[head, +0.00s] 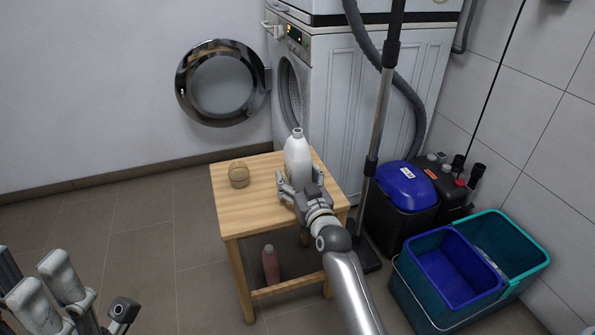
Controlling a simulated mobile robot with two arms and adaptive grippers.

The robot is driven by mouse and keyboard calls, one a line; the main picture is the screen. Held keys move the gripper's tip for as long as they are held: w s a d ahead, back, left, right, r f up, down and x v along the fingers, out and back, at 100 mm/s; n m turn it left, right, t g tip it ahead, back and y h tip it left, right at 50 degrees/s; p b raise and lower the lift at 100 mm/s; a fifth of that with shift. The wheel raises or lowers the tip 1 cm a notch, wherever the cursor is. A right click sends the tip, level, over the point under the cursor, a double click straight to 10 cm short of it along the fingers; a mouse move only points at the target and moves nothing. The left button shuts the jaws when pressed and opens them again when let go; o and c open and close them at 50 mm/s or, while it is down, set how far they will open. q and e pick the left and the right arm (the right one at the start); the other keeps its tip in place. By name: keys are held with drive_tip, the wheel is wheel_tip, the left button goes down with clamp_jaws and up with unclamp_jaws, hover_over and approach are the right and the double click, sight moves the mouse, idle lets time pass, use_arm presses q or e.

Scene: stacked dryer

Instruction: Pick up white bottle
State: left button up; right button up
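The white bottle (297,155) stands upright on the small wooden table, near its right side. My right gripper (300,181) is low at the bottle's near side, with fingers to the left and right of its lower part. The fingers and wrist hide the bottle's base, and I cannot tell if they press on it. My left gripper (92,292) is at the bottom left corner, away from the table, with its fingers apart and nothing between them.
The wooden table (245,212) also bears a round tan object (239,174). A reddish bottle (270,264) stands beneath it. Behind is a washing machine (335,110) with its round door (222,85) open. A vacuum cleaner (404,193) and teal bucket (510,237) stand right. Left floor is clear.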

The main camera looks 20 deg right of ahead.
drive_tip(key=shift+c, duration=0.5)
drive_tip(key=c, duration=1.2)
drive_tip(key=shift+r, duration=0.15)
drive_tip(key=shift+c, duration=0.9)
